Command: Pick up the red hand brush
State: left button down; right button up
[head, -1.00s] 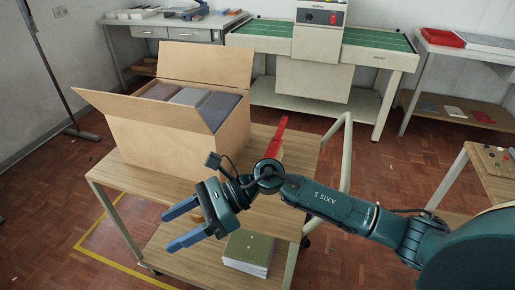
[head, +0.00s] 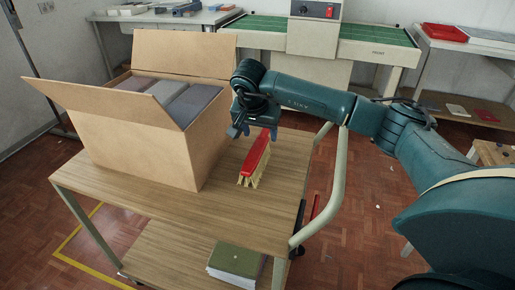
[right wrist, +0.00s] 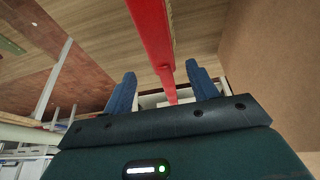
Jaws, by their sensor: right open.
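The red hand brush (head: 256,158) lies on the wooden top of the cart (head: 190,213), just right of the cardboard box, with its pale bristles towards the front. My right gripper (head: 254,132) is above the far end of the brush, fingers pointing down. In the right wrist view the red handle (right wrist: 155,40) runs down the middle and passes between the two blue fingertips (right wrist: 160,78). The gripper is open, with gaps on both sides of the handle. The far handle end is partly hidden by the gripper in the head view. My left gripper is not in view.
An open cardboard box (head: 150,130) with grey and purple contents stands close left of the brush. The cart's pale handle rail (head: 337,190) curves up at the right. A green stack (head: 236,260) lies on the lower shelf. The cart top's front is clear.

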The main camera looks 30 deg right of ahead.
aim_at(260, 141)
jog(key=shift+a+b+x, duration=0.1)
jog(key=shift+b+x, duration=0.05)
jog(key=shift+x, duration=1.6)
jog(key=shift+a+b+x, duration=0.15)
jog(key=shift+x, duration=1.65)
jog(key=shift+c, duration=0.5)
grip_shut()
notch_tip(260, 141, up, 10)
jog(key=shift+r+p, duration=0.1)
jog(key=shift+p, duration=0.4)
jog(key=c, duration=0.5)
grip_release()
jog(key=shift+c, duration=0.2)
jog(key=c, duration=0.4)
